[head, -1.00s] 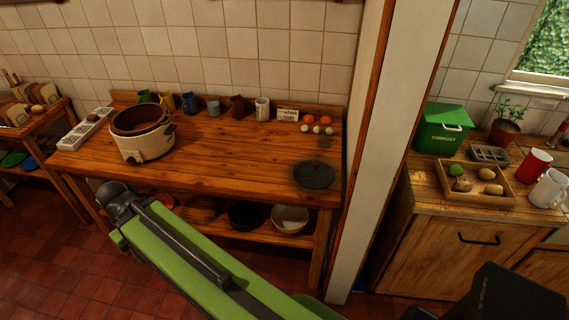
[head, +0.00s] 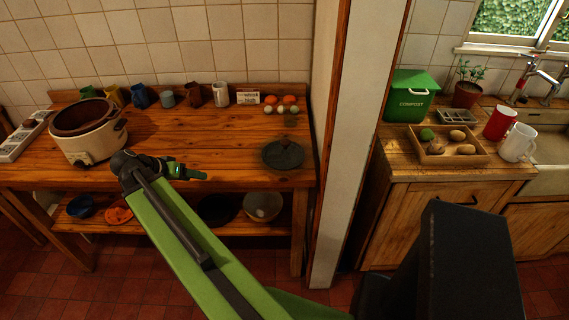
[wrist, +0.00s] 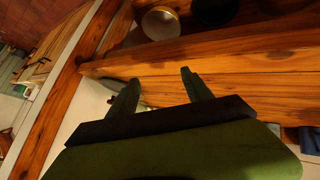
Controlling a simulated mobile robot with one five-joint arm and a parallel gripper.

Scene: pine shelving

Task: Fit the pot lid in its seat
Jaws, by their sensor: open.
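The dark round pot lid (head: 283,154) lies flat on the right end of the wooden table. The cream slow cooker (head: 88,132), with a brown inner pot (head: 84,114), stands uncovered at the table's left. My gripper (head: 202,175) is near the table's front edge, between cooker and lid, to the left of the lid and apart from it. In the wrist view, my gripper (wrist: 160,77) has its two fingers spread, with no held thing visible between them. I cannot make out the lid clearly in the wrist view.
Several mugs (head: 167,97), a small sign (head: 248,98) and eggs and oranges (head: 288,101) line the table's back. A white post (head: 340,150) rises right of the table. Bowls (head: 262,206) sit on the lower shelf. The table's middle is clear.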

